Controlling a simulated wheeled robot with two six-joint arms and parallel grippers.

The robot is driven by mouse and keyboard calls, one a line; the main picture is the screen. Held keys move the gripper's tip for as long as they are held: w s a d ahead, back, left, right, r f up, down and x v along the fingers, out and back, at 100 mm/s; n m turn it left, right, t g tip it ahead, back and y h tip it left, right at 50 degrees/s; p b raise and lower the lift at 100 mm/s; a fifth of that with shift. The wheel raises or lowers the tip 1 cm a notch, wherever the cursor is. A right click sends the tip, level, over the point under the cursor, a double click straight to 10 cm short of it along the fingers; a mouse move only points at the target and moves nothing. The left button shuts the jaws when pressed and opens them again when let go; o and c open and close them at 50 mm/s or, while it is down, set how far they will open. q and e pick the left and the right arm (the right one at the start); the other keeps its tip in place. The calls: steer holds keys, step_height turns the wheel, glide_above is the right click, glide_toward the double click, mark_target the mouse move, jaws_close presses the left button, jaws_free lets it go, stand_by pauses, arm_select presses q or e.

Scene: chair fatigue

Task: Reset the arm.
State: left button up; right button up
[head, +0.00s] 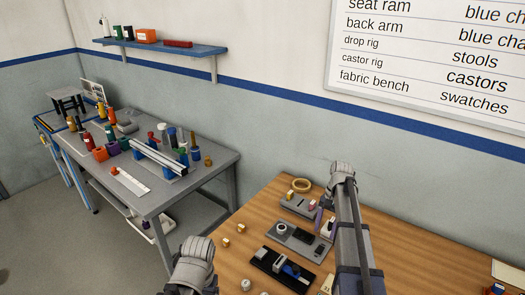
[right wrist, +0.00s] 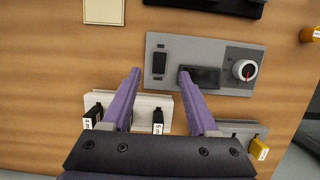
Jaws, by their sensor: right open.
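A grey control panel (head: 304,238) lies on the wooden table. It also shows in the right wrist view (right wrist: 215,56), with a white round dial (right wrist: 245,70) bearing a red mark, a dark display (right wrist: 203,78) and a dark switch block (right wrist: 159,63). My right gripper (right wrist: 160,74) is open and empty, its purple fingers reaching over the panel's near edge; whether they touch it I cannot tell. In the head view the right gripper (head: 324,219) is partly hidden by its arm. My left arm enters at the bottom, its gripper outside the picture.
A black fixture with a blue part (head: 285,269) lies in front of the panel. A pale holder with labelled black weights (right wrist: 133,107) lies under my fingers. Small brass blocks (head: 226,242) and a tan ring (head: 300,185) are nearby. A cluttered grey bench (head: 205,172) stands left.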

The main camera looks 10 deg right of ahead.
steer(key=s+a+n+h, duration=0.1)
steer(key=s+a+n, duration=0.3)
steer(key=a, duration=0.6)
steer(key=s+a+n+t+h, duration=0.1)
steer(key=s+a+n, duration=0.4)
steer(key=a, duration=0.6)
steer(key=s+a+n+h, duration=0.1)
steer(key=s+a+n, duration=0.3)
steer(key=s+a, duration=0.4)
steer(key=shift+s+a+f+n+t, duration=0.15)
steer(key=shift+a+f+n+t, duration=0.2)
steer(key=shift+a, duration=0.85)
